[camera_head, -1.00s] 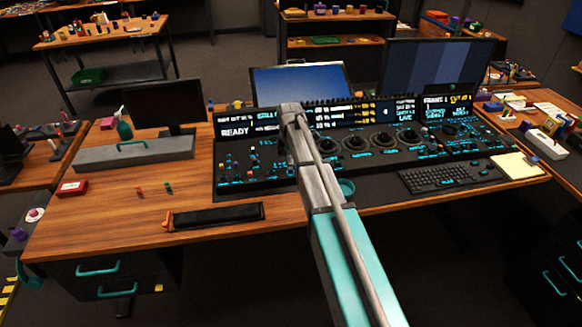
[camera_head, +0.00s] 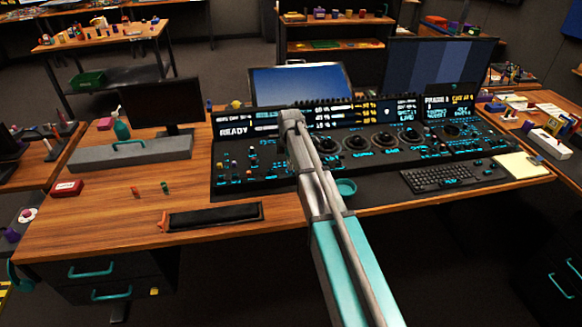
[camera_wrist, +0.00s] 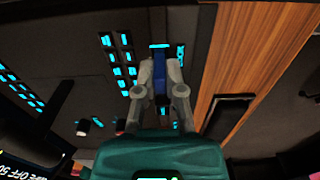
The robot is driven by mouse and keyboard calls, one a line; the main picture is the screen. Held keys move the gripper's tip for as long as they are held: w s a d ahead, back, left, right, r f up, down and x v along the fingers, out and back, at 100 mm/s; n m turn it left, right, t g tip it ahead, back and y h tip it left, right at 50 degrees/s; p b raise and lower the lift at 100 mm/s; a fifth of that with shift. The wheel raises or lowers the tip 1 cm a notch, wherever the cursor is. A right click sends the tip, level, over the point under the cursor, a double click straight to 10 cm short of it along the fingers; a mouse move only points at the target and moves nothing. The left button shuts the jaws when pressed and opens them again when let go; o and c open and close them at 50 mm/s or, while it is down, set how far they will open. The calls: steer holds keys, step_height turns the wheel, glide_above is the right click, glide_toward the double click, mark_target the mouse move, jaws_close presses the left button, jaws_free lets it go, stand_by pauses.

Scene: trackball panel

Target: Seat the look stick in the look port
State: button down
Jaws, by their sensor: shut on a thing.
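In the wrist view, my gripper (camera_wrist: 160,88) is shut on a blue stick (camera_wrist: 159,68), which I take as the look stick. The stick stands between the two grey fingers, over the dark control panel (camera_wrist: 75,22). Its far end is close to a cyan-lit mark (camera_wrist: 159,46). I cannot make out the look port's opening or whether the stick touches the panel. In the head view, the panel (camera_head: 225,190) sits on the wooden desk, and my arm hides the gripper and the stick.
A teal cup (camera_head: 345,187) stands right of my arm. A keyboard (camera_head: 440,178) lies further right. A black tray (camera_head: 215,216), small red (camera_head: 135,192) and green (camera_head: 165,187) pegs and a grey case (camera_head: 130,153) are on the left.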

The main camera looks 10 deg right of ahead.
steer(key=shift+f, duration=0.2)
steer(key=c, duration=0.7)
jaws_free()
steer(key=shift+c, duration=0.2)
steer(key=shift+r, duration=0.2)
step_height(320, 180, up, 12)
steer(key=p, duration=1.2)
